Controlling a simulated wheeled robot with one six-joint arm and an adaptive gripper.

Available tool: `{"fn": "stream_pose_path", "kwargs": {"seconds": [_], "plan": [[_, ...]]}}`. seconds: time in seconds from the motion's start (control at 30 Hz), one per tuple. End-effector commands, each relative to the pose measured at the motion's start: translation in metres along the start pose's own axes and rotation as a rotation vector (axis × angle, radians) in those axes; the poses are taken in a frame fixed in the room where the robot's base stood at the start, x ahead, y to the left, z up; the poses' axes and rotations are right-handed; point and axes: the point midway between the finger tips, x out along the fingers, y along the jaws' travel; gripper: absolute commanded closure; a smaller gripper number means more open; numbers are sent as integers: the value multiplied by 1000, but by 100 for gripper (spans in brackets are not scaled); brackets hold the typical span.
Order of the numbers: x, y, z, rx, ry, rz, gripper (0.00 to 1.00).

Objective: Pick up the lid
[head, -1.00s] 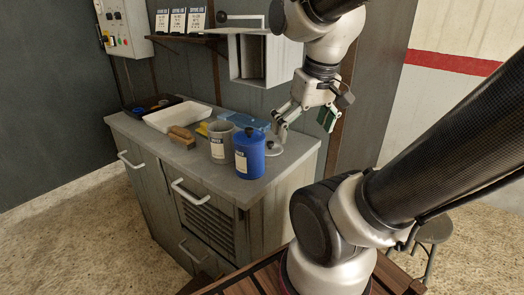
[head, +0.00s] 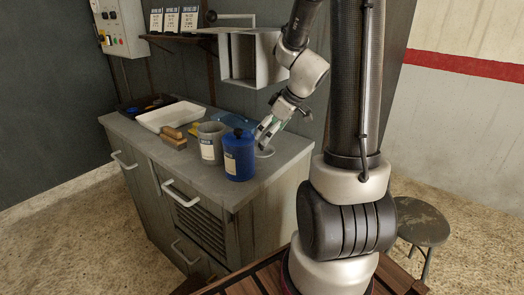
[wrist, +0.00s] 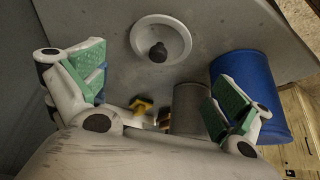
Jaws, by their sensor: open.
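A pale round lid (wrist: 176,32) with a dark knob lies flat on the grey counter in the wrist view, ahead of my gripper (wrist: 160,92) and between the lines of its two fingers. The fingers are wide apart with green pads, and nothing is between them. In the head view, my gripper (head: 266,134) hangs close above the lid (head: 268,154), at the right of the blue canister (head: 239,160). A finger hides part of the lid there. A grey canister (head: 210,146) with an open top stands left of the blue one.
The blue canister (wrist: 245,80) and grey canister (wrist: 188,105) stand close to the gripper's right finger in the wrist view. A brush (head: 174,139), a white tray (head: 172,114) and a blue item (head: 234,120) lie on the counter. A wall cabinet (head: 250,58) is above. A stool (head: 424,224) stands right.

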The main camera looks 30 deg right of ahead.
Motion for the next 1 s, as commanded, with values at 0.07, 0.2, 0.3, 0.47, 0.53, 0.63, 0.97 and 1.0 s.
{"fn": "stream_pose_path", "kwargs": {"seconds": [0.07, 0.2, 0.3, 0.47, 0.53, 0.63, 0.97, 1.0], "plan": [[11, 0, 1, 0, -3, -4, 0], [30, 2, 3, 2, -4, -4, 0], [47, 5, 5, 2, -5, -5, 0], [62, 5, 4, 2, -2, -2, 0], [64, 5, 4, 2, -2, -2, 0], [64, 5, 4, 1, -2, -1, 0], [64, 5, 4, 1, -2, -2, 43], [64, 5, 4, 1, -2, -2, 43]]}}
